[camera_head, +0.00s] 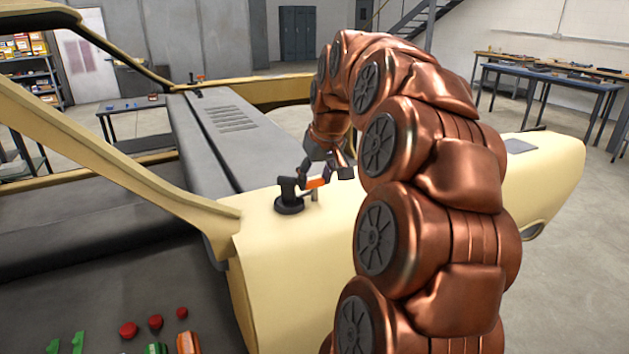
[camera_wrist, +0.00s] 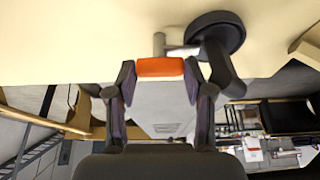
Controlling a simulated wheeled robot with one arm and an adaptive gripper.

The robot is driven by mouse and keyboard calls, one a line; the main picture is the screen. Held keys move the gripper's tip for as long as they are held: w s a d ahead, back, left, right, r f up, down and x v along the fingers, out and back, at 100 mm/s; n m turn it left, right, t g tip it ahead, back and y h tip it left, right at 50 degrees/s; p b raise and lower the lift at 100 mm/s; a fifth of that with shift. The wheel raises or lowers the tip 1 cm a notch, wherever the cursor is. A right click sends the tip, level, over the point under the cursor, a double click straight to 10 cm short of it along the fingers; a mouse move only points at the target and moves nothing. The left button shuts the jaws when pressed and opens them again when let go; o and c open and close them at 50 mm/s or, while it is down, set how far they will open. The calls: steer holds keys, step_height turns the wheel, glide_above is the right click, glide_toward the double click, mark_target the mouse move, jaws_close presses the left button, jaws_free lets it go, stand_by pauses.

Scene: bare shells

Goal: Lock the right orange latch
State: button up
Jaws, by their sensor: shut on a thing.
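The right latch has a black round base and arm (camera_head: 289,204) on the cream body panel, with an orange grip (camera_head: 317,183) pointing right. A short metal post (camera_head: 314,195) stands beside the base, below the orange grip. In the wrist view the orange grip (camera_wrist: 160,67) lies between my fingertips, with the black base (camera_wrist: 222,35) at upper right and the post (camera_wrist: 159,45) just behind the grip. My gripper (camera_wrist: 160,74) is shut on the orange grip; it also shows in the head view (camera_head: 322,176). My arm hides part of the panel.
A second latch with an orange-red tip (camera_head: 198,79) sits at the far side of the grey hood (camera_head: 225,130). A cream frame bar (camera_head: 130,165) slopes at left. Red and green pieces (camera_head: 155,322) lie at lower left. Workbenches (camera_head: 550,75) stand far right.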

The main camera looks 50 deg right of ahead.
steer(key=shift+r+n, duration=0.1)
steer(key=shift+n, duration=0.2)
steer(key=o, duration=1.2)
steer(key=shift+c, duration=0.2)
